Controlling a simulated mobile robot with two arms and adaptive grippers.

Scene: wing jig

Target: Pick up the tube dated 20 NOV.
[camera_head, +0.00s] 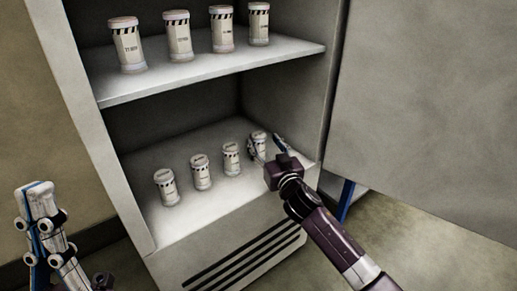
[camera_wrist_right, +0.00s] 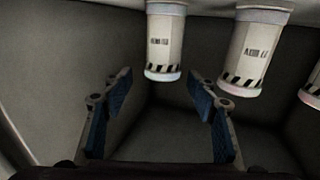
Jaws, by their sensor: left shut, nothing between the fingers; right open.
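Several white tubes with striped bands and printed labels stand upright in a row on the lower shelf; the date labels are too small or blurred to read. My right gripper (camera_head: 270,148) is open at the rightmost lower tube (camera_head: 257,140), partly covering it. In the right wrist view, a tube (camera_wrist_right: 162,45) appears upside down between the open fingers (camera_wrist_right: 160,92), seemingly beyond the tips, with no grip on it. A second tube (camera_wrist_right: 252,55) is to its right. My left gripper (camera_head: 38,192) is shut and empty at the lower left, outside the cabinet.
The lower shelf (camera_head: 215,205) also holds tubes to the left (camera_head: 166,186), (camera_head: 201,172) and (camera_head: 231,158). The upper shelf (camera_head: 215,65) above holds another row of tubes. The cabinet door (camera_head: 430,110) stands open at right. Cabinet walls enclose the right gripper's space.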

